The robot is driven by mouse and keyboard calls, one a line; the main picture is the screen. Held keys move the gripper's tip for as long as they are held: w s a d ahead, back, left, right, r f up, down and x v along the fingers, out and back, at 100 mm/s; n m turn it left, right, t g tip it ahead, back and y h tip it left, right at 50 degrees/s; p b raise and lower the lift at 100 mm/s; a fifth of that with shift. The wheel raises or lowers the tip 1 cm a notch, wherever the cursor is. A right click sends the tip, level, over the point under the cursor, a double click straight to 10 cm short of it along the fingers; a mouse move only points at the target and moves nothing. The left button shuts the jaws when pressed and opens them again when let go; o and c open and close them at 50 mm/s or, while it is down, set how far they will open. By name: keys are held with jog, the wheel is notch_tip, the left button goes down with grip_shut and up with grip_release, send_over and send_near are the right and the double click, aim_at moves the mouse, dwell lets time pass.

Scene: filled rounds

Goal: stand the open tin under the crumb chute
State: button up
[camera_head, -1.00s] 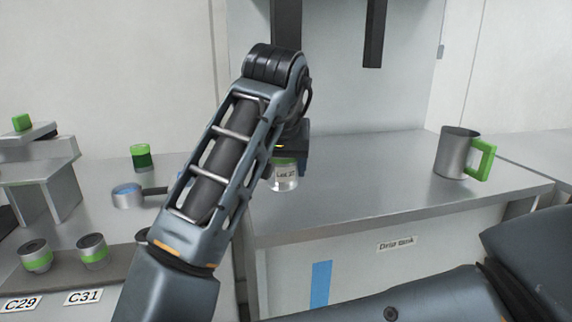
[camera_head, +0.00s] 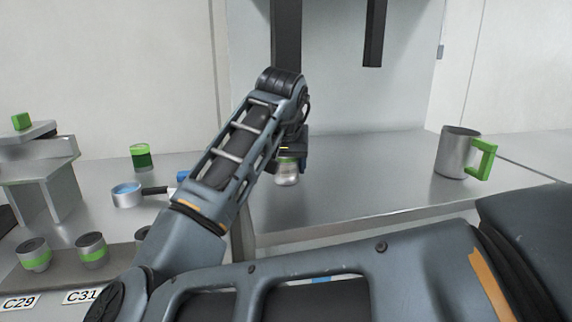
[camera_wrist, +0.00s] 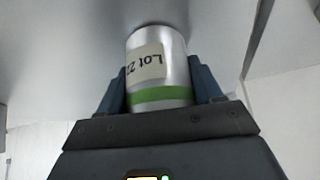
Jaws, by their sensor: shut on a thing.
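My gripper (camera_head: 288,154) points down over the steel counter (camera_head: 345,180) and is shut on a silver tin (camera_head: 287,176) with a green band. In the wrist view the tin (camera_wrist: 158,68) sits between both fingers (camera_wrist: 158,95), its label partly readable as "Lot 2". The tin looks upright, its banded end towards my gripper; its mouth is hidden. I cannot tell whether its base touches the counter. Two dark vertical pieces hang above the counter, one behind my arm (camera_head: 287,35) and one to the right (camera_head: 374,32). I cannot tell which is the crumb chute.
A metal mug (camera_head: 457,153) with a green handle stands on the counter's right. The counter between tin and mug is clear.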

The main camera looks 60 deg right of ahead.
jog(key=o, duration=1.1)
jog(key=shift+f, duration=0.1)
jog(key=shift+c, duration=0.2)
jog(key=shift+r, duration=0.25)
jog(key=p+v, duration=0.1)
jog(key=v, duration=1.1)
jog(key=shift+p, duration=0.35)
jog(key=shift+f, duration=0.1)
